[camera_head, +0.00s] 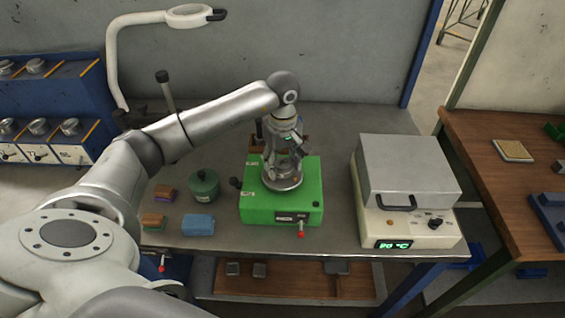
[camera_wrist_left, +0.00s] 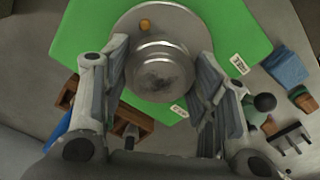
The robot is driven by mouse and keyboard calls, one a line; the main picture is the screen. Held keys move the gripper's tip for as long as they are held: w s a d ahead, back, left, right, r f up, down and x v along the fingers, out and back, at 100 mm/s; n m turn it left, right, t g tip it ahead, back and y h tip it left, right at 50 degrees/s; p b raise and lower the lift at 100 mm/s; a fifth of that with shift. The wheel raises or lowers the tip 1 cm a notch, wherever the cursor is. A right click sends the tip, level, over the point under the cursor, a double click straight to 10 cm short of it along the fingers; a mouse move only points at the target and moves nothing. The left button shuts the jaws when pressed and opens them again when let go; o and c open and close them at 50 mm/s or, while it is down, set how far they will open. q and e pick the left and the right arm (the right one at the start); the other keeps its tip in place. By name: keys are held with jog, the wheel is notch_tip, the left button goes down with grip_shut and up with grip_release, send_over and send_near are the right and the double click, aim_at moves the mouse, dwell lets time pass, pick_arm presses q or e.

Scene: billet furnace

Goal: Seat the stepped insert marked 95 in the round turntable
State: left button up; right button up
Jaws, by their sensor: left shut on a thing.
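The stepped insert (camera_wrist_left: 158,72) is a round grey metal piece with stepped rings, seen from above in the left wrist view. My left gripper (camera_wrist_left: 163,62) is shut on it, with a finger on each side. The round turntable (camera_wrist_left: 186,20) is a silver disc with an orange dot, directly beneath the insert. In the head view the turntable (camera_head: 284,184) sits on a green base (camera_head: 258,206), with my left gripper (camera_head: 284,158) upright over it. Whether the insert touches the disc, and its marking, cannot be told. My right gripper is not in view.
A furnace box (camera_head: 408,172) with a 20 °C display stands to the right. A lamp arm (camera_head: 112,65) rises behind. Clear table lies between base and furnace.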

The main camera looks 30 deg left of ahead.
aim_at(282, 163)
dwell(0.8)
pick_arm(q)
jog(key=shift+f+b, duration=0.5)
jog(key=shift+b, duration=0.25)
jog(key=o, duration=1.2)
jog(key=shift+o, duration=0.2)
jog(key=shift+r+p, duration=2.9)
jog(key=shift+r, duration=2.6)
